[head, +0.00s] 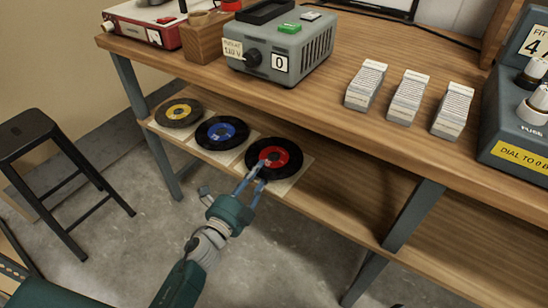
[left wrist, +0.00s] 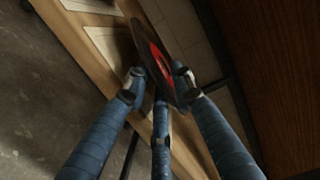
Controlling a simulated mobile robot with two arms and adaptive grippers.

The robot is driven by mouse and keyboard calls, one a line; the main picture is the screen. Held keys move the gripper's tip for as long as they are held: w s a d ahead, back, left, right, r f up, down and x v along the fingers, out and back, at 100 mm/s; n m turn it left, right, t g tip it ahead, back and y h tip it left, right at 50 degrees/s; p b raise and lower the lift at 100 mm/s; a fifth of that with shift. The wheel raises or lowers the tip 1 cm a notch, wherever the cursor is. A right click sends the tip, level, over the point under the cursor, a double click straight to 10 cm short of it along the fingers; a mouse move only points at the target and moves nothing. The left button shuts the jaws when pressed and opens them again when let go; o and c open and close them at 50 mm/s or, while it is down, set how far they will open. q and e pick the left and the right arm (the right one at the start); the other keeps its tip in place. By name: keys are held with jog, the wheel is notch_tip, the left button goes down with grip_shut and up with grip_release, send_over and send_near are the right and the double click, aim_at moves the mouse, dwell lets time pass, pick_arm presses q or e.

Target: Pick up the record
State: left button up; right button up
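The record with a red label (head: 276,155) is at the front of the low shelf, partly over its pale square sleeve (head: 298,174). My left gripper (head: 256,177) reaches it from the front, with its blue fingers at the record's near edge. In the left wrist view, the record (left wrist: 158,52) shows nearly edge-on between the fingertips of my left gripper (left wrist: 159,80). Whether the fingers press on it is unclear. Records with a blue label (head: 221,132) and a yellow label (head: 179,112) lie to its left. My right gripper is not in view.
The wooden tabletop (head: 330,85) overhangs the shelf. It holds a grey box (head: 285,50), several white card stacks (head: 408,98) and a grey-blue device (head: 515,125). A black stool (head: 35,135) stands at left.

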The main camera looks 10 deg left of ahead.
pick_arm(q)
jog(key=shift+w, duration=0.1)
grip_shut()
dwell(0.3)
